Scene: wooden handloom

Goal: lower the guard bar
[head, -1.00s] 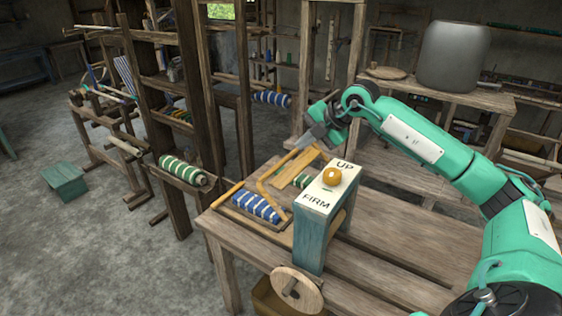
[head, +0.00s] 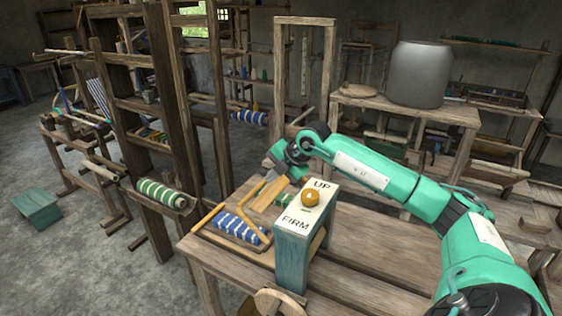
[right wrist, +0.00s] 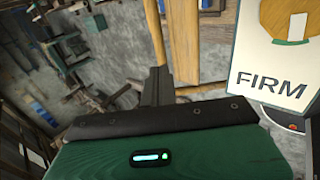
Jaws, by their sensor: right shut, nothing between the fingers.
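The guard bar (head: 250,197) looks like a bent yellow wooden bar. It stands raised at an angle over the blue-and-white striped roll (head: 238,229) on the workbench. One leg slopes down to the right from its near corner, and its far end is hidden by my right gripper. My right gripper (head: 269,177) is shut and empty close to the bar's far part; I cannot tell whether it touches. Its closed fingers (right wrist: 156,86) also show in the right wrist view. My left gripper is not in view.
A teal box (head: 292,257) with a white top marked UP and FIRM and an orange knob (head: 311,197) stands right of the bar. A wooden wheel (head: 277,303) is below it. Loom posts (head: 163,180) rise at left. The bench (head: 375,262) right of the box is clear.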

